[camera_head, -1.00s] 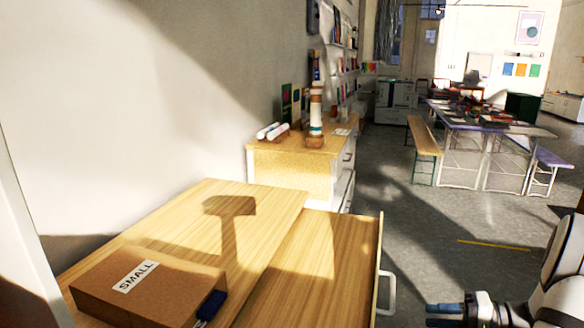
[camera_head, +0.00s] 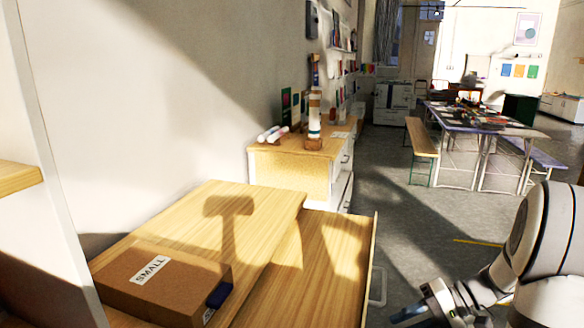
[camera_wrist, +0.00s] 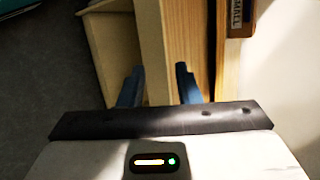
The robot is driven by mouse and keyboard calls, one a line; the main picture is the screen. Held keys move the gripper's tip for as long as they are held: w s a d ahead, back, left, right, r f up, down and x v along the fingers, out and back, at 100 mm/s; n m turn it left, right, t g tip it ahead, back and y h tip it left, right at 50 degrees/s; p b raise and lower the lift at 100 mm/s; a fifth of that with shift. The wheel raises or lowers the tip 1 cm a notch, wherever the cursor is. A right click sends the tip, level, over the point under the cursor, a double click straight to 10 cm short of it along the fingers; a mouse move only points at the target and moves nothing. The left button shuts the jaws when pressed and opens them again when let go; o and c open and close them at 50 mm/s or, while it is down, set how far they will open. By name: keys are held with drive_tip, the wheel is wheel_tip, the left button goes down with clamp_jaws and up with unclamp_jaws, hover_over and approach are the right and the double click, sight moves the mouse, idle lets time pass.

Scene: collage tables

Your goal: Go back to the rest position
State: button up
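My gripper (camera_head: 414,304) is at the lower right of the head view, to the right of an open drawer (camera_head: 325,255). In the wrist view the two dark blue fingers of my gripper (camera_wrist: 160,84) stand apart with nothing held between them. The drawer's pale open inside (camera_wrist: 112,45) and wooden edge lie beyond the fingers there. No contact between fingers and drawer shows.
A wooden shelf (camera_head: 18,177) is at the left edge. Grey floor (camera_head: 400,225) is clear toward the bench (camera_head: 424,140) and table.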

drive_tip(key=s+a+r+n+t+h+p, duration=0.1)
drive_tip(key=s+a+r+h+p, duration=0.3)
drive_tip(key=s+r+h, duration=0.1)
drive_tip(key=s+a+r+n+t+h+p, duration=0.1)
drive_tip(key=s+a+r+h+p, duration=0.4)
drive_tip(key=s+r, duration=0.3)
wheel_tip(320, 180, up, 2)
drive_tip(key=shift+n+h, duration=0.3)
drive_tip(key=shift+h, duration=0.5)
drive_tip(key=shift+a, duration=0.1)
